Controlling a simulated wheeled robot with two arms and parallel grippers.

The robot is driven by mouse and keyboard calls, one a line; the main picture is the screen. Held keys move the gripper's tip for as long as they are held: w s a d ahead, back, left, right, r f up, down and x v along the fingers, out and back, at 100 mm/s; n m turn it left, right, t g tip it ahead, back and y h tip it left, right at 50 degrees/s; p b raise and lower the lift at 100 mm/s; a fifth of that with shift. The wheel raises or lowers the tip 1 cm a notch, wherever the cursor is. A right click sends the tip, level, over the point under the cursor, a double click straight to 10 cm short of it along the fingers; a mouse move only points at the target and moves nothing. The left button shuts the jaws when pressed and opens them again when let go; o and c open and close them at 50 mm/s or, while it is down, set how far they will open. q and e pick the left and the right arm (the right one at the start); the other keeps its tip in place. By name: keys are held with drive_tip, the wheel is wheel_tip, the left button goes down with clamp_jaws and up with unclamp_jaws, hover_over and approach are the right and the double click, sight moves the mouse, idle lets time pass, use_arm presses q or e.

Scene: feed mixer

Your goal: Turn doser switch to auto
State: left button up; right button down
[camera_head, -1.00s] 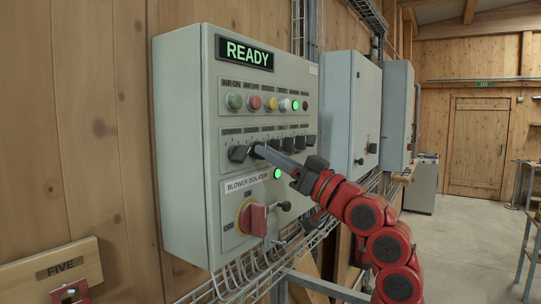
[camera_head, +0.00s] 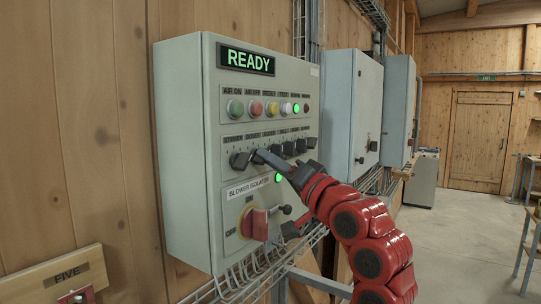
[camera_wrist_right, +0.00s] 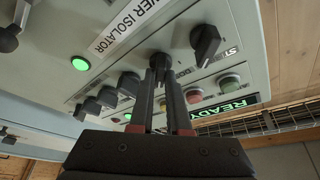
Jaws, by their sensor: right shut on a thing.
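A grey control panel (camera_head: 180,140) with a lit READY display (camera_head: 247,60) hangs on the wooden wall. A row of black rotary switches crosses its middle; their labels are too small to read. My right gripper (camera_head: 264,156) is shut on the second switch from the left, and its fingers cover much of that knob. In the right wrist view the fingers (camera_wrist_right: 160,78) clasp this black switch knob (camera_wrist_right: 161,60) from both sides. The first switch (camera_head: 239,160) stands free beside it, also in the wrist view (camera_wrist_right: 205,44). My left gripper is out of view.
Coloured push buttons (camera_head: 271,108) sit above the switches. Below are a green lamp (camera_head: 278,178) and a red BLOWER ISOLATOR handle (camera_head: 254,223). A wire cable tray (camera_head: 252,270) runs under the panel. More grey cabinets (camera_head: 352,115) stand to the right. The floor (camera_head: 465,250) at right is clear.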

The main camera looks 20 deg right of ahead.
drive_tip(key=shift+m, duration=0.3)
drive_tip(key=c, duration=0.9)
unclamp_jaws()
drive_tip(key=b+v, duration=0.6)
drive_tip(key=v, duration=1.1)
drive_tip(key=shift+s, duration=0.25)
